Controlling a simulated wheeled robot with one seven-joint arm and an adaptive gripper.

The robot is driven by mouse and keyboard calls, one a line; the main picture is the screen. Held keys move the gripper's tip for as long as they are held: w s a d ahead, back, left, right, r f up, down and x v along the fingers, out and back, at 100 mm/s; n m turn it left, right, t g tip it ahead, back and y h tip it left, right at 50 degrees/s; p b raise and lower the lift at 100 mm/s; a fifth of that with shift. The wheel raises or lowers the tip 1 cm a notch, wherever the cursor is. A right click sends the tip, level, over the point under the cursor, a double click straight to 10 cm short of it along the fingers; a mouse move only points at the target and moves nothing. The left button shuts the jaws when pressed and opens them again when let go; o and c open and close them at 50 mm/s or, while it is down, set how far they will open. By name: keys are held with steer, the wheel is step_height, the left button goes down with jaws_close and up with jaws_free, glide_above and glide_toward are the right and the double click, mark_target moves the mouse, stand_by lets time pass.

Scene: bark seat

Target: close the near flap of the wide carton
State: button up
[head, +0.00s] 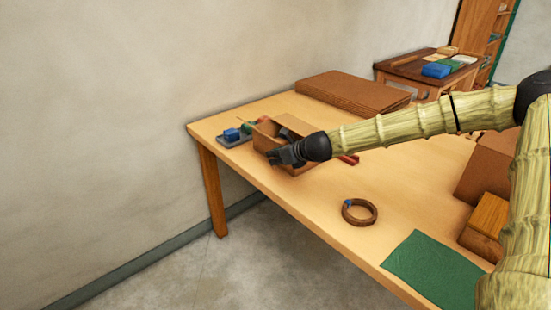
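An open brown carton (264,140) stands on the wooden table near its far left end. One of its sides or flaps stands up at the back left. My gripper (273,156) is dark grey and reaches in from the right, over the front side of the carton. It hides much of the carton's front and right, so the near flap cannot be made out clearly. I cannot tell whether the gripper touches the carton. The fingers are small and dark, and no held thing shows between them.
A grey tray with a blue block (231,134) is left of the carton. Flat cardboard (350,91) lies behind it. A red item (351,159) is right of the gripper. Bare tabletop lies between.

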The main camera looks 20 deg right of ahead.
steer(key=shift+w+d+r+p, duration=0.2)
steer(key=shift+d+r+p, duration=0.45)
steer(key=shift+r+p, duration=0.25)
steer(key=shift+w+d+r+p, duration=0.25)
steer(key=shift+d+r+p, duration=0.35)
steer(key=shift+r+p, duration=0.3)
steer(key=shift+w+d+r+p, duration=0.2)
steer(key=shift+d+r+p, duration=0.45)
steer(key=shift+r+p, duration=0.25)
steer(key=shift+w+d+p, duration=0.25)
steer(key=shift+w+d, duration=0.05)
steer(key=shift+d, duration=0.5)
steer(key=shift+w+d+p, duration=0.25)
steer(key=shift+d, duration=0.55)
steer(key=shift+w+d+p, duration=0.25)
steer(key=shift+w+d, duration=0.05)
steer(key=shift+d, duration=0.5)
step_height(320, 180, up, 10)
steer(key=p, duration=0.8)
steer(key=shift+f, duration=0.1)
